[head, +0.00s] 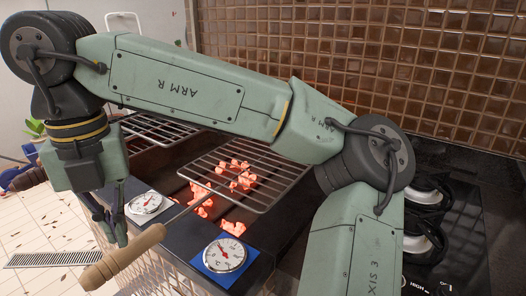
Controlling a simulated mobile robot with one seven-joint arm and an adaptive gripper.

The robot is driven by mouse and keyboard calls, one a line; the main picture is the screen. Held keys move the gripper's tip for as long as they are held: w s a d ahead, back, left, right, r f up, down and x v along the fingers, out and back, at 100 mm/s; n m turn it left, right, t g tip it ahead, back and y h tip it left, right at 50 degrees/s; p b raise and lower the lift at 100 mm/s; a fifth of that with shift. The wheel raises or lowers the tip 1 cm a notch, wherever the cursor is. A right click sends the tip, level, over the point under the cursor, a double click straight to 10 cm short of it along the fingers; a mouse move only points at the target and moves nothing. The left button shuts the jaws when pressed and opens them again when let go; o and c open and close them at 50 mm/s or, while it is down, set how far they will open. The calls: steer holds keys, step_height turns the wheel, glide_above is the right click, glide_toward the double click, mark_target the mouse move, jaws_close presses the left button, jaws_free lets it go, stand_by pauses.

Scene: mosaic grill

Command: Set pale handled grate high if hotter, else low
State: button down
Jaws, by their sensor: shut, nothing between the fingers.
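The pale wooden handle (125,254) belongs to the right wire grate (262,150), joined by a thin rod. This grate lies over the right bay of the grill, with glowing orange coals (238,176) showing beneath it. A second wire grate (160,130) is at the left, with a darker brown handle (30,178). My gripper (117,238) is shut and empty, pointing down close to the pale handle; I cannot tell whether it touches. A left dial (145,203) and a right dial on a blue plate (224,254) sit on the front ledge. Their readings are too small to tell surely.
My arm spans the picture and hides part of both grates and the grill's back. A dark hob with knobs (425,190) is at the right. A brown tiled wall (400,60) stands behind. A slotted drain strip (50,259) lies on the pale floor at the left.

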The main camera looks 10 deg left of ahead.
mark_target(128, 261)
steer(key=shift+f+b, duration=2.7)
steer(key=shift+f, duration=1.05)
step_height(128, 261, up, 7)
steer(key=p, duration=0.5)
steer(key=shift+r+p, duration=0.15)
steer(key=shift+p, duration=0.25)
